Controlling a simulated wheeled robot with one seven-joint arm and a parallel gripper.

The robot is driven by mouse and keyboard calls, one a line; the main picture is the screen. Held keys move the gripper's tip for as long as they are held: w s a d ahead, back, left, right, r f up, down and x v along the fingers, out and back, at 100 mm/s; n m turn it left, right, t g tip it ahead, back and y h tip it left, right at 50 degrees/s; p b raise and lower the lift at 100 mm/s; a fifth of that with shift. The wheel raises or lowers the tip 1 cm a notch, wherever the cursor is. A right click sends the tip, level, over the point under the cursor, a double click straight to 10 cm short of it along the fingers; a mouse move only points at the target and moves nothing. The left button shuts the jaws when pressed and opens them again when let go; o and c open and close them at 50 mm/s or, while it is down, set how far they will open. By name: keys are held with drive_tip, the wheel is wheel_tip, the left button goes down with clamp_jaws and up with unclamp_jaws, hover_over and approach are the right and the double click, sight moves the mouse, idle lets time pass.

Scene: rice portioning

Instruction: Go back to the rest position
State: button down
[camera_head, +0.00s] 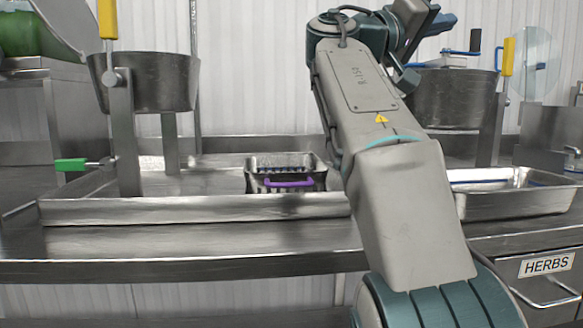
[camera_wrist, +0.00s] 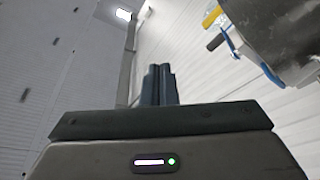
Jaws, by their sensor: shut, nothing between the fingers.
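My gripper (camera_wrist: 158,72) shows in the wrist view with its two dark fingers pressed together and nothing between them. Behind the fingers are the white panelled wall and a lit lamp or opening high up. In the head view my arm rises across the middle right of the picture and bends at the top. My gripper is clear of the counter and touches nothing that I can see.
A steel pot (camera_head: 150,85) hangs at left, another (camera_head: 455,98) behind my arm. An empty-looking shallow pan (camera_head: 510,205) lies at right, above a drawer labelled HERBS (camera_head: 546,265).

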drive_tip(key=w+d+f+n+t+y+p, duration=0.1)
drive_tip(key=w+d+f+n+y+p, duration=0.35)
drive_tip(key=d+y+p, duration=0.35)
wheel_tip(320, 180, down, 7)
drive_tip(key=s+a+n+y+p, duration=0.2)
drive_tip(key=a+y+p, duration=0.1)
drive_tip(key=p, duration=0.7)
drive_tip(key=s+a+f+g+y+p, duration=0.2)
drive_tip(key=s+a+f+y+p, duration=0.2)
drive_tip(key=s+a+p, duration=0.3)
drive_tip(key=s+a+f+g+y+p, duration=0.3)
drive_tip(key=s+a+f+p, duration=0.3)
drive_tip(key=s+p, duration=0.7)
drive_tip(key=shift+s+a+y, duration=0.75)
drive_tip(key=shift+s+y, duration=0.15)
drive_tip(key=shift+s, duration=0.1)
